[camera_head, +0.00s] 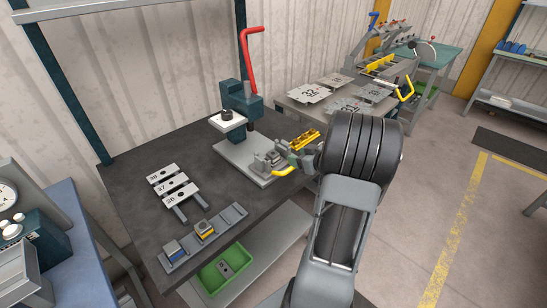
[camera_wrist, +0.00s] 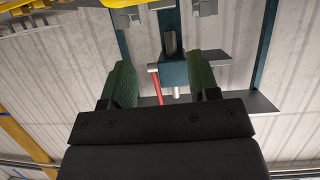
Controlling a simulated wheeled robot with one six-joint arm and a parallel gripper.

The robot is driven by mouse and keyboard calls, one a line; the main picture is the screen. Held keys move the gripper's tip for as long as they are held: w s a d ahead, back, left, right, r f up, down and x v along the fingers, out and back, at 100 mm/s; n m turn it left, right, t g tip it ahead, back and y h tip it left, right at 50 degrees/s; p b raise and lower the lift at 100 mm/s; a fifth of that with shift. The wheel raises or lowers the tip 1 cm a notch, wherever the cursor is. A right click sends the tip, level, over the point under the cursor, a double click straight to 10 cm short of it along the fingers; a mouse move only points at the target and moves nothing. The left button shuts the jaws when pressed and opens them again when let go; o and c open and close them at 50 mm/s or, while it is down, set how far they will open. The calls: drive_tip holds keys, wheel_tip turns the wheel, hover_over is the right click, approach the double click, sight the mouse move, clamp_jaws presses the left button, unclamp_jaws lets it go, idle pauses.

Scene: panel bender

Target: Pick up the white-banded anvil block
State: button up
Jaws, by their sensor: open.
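I cannot pick out a white band on any block for sure. In the head view a grey block (camera_head: 272,156) sits in the small fixture on the light base plate (camera_head: 238,160), in front of the press; its markings are too small to read. A blue-banded block (camera_head: 174,248) and a yellow-banded block (camera_head: 204,229) stand in a grey rack (camera_head: 233,215) at the table's front. My gripper (camera_head: 301,156) is beside the fixture's right side, partly hidden by my arm. In the wrist view my gripper (camera_wrist: 164,68) has its green pads apart with nothing between them.
The teal press (camera_head: 240,101) with a red lever (camera_head: 246,45) rises behind the fixture. A yellow handle (camera_head: 284,171) sticks out in front. Numbered plates (camera_head: 172,189) lie at left on the dark table (camera_head: 130,196). A green bin (camera_head: 224,269) is below the front edge.

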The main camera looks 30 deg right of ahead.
sight(273, 153)
drive_tip(key=shift+y, duration=0.3)
drive_tip(key=x, duration=1.3)
drive_tip(key=shift+a+f, duration=0.1)
drive_tip(key=shift+f, duration=0.2)
drive_tip(key=c, duration=0.9)
